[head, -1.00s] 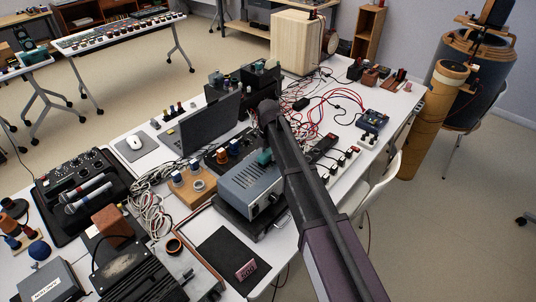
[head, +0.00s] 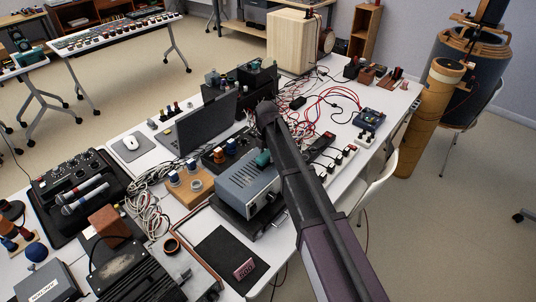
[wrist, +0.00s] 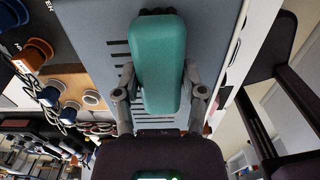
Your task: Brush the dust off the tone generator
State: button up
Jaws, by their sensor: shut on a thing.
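The tone generator is taken to be the blue-grey metal box (head: 249,187) with a knob on its front, standing on a dark base on the white table. My gripper (wrist: 158,80) is shut on a brush with a rounded teal handle (wrist: 159,55). The dark bristles (wrist: 160,11) show beyond the handle's far end. In the wrist view the box's slotted grey top (wrist: 93,25) lies beneath the brush. The teal handle also shows over the box in the head view (head: 262,159). Whether the bristles touch the box, and any dust, I cannot tell.
A wooden block with round terminals (head: 189,188) stands left of the box. A dark laptop (head: 200,125) is behind it. Loose cables (head: 148,208) lie to the left. A black mat (head: 228,259) lies in front, and a white chair (head: 376,182) is to the right.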

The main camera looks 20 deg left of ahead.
aim_at(260, 158)
jog(key=shift+s+a, duration=0.35)
jog(key=shift+s, duration=0.35)
jog(key=shift+s+a, duration=0.3)
jog(key=shift+s, duration=0.4)
jog(key=shift+s, duration=0.1)
jog(key=shift+s+a+f, duration=0.1)
jog(key=shift+s+a, duration=0.25)
jog(key=shift+s, duration=0.45)
jog(key=shift+s+a, duration=0.3)
jog(key=shift+s, duration=0.5)
jog(key=shift+s, duration=0.1)
jog(key=shift+s+a, duration=0.4)
jog(key=shift+s, duration=0.4)
jog(key=shift+s+a, duration=0.35)
jog(key=shift+s, duration=0.4)
jog(key=shift+s+a, duration=0.35)
jog(key=shift+s, duration=0.5)
jog(key=shift+s+a, duration=0.3)
jog(key=shift+s, duration=0.55)
